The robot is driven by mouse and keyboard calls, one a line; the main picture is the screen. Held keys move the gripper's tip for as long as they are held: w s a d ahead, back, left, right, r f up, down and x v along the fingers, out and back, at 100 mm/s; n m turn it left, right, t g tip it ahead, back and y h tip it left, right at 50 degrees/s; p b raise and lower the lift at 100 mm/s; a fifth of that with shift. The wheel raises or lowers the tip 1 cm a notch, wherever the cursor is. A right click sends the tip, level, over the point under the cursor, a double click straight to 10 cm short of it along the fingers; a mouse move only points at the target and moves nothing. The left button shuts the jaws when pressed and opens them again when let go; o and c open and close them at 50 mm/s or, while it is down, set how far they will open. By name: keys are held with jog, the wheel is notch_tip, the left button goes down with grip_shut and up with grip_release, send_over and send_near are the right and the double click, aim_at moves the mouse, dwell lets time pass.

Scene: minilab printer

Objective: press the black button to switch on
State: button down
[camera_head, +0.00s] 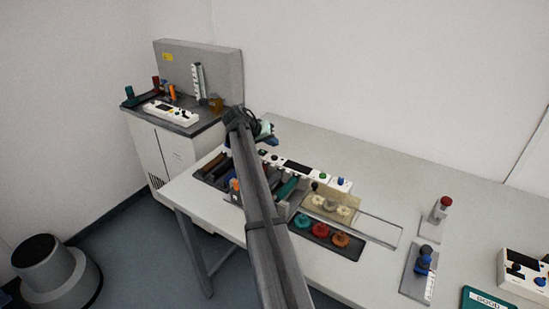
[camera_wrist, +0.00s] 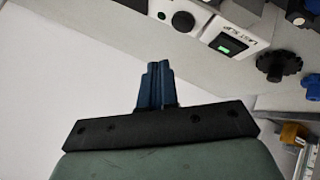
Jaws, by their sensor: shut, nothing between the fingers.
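A white control panel shows in the wrist view (camera_wrist: 212,32), running across the top right. I cannot tell for sure which black control is the switch. My gripper (camera_wrist: 157,66) has its blue fingers shut together and empty, below and left of the round black button and apart from it in the picture. In the head view, my gripper (camera_head: 267,138) is small at the arm's far end, behind the long white panel (camera_head: 302,169) on the bench.
My arm crosses the bench and hides part of the machine. Red, green and orange round pieces (camera_head: 321,234) lie in a dark tray. A red-topped fixture (camera_head: 441,207), a blue-topped fixture (camera_head: 424,259) and another white control box (camera_head: 524,277) stand at right.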

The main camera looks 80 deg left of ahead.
aim_at(272, 157)
jog(key=shift+f, duration=1.6)
jog(key=shift+f, duration=0.85)
dwell(1.6)
jog(key=shift+r, duration=0.9)
jog(key=shift+r, duration=0.15)
jog(key=shift+r, duration=2.35)
